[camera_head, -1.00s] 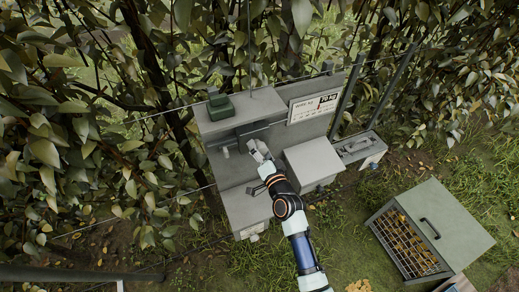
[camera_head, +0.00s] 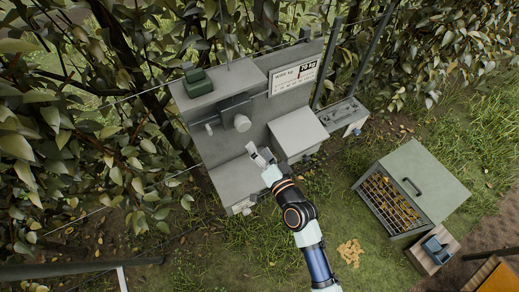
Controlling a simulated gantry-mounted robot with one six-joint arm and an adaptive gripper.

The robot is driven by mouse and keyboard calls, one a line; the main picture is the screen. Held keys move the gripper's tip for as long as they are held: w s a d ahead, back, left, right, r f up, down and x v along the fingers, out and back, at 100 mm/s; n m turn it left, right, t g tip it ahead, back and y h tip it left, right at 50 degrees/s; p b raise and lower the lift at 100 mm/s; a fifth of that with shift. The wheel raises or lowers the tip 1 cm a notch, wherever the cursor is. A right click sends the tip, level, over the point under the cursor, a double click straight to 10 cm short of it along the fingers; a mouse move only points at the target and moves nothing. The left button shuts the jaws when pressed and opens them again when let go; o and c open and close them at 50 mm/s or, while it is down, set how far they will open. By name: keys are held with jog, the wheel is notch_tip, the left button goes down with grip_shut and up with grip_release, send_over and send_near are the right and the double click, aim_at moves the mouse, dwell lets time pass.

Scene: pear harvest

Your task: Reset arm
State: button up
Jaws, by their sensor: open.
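My gripper (camera_head: 253,150) is at the end of my arm, in the middle of the head view. Its tip is small, but the jaws look parted, and I see nothing held in them. It is over the front ledge of a grey station (camera_head: 225,180). A round pale knob (camera_head: 242,122) on a dark bracket shows just beyond the gripper, apart from it. A second pale round piece (camera_head: 209,129) sits at the bracket's left end.
A green box (camera_head: 197,82) stands on the station's top left. A sign reading 70 kg (camera_head: 293,78) is behind. A grey box (camera_head: 298,132) is right of my gripper.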

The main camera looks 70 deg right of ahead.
dwell(0.6)
jog(key=w+a+r+n+t+y+p, duration=0.1)
jog(key=w+a+r+n+y, duration=0.35)
jog(key=w+a, duration=0.2)
jog(key=w+a+r+n+t+y+p, duration=0.2)
jog(key=w+a+r+n+y, duration=0.15)
jog(key=w+a+n, duration=0.35)
jog(key=s+a+r+n+g+y+p, duration=0.1)
jog(key=a+r+n, duration=0.3)
jog(key=a, duration=0.8)
jog(key=s+a+r+n+g+y+p, duration=0.1)
jog(key=a+r, duration=0.5)
jog(key=a, duration=0.7)
jog(key=n+g+y, duration=0.1)
jog(key=n+y, duration=0.1)
jog(key=n, duration=0.1)
jog(key=shift+r+p, duration=0.3)
jog(key=shift+d+f, duration=0.1)
jog(key=shift+f, duration=0.05)
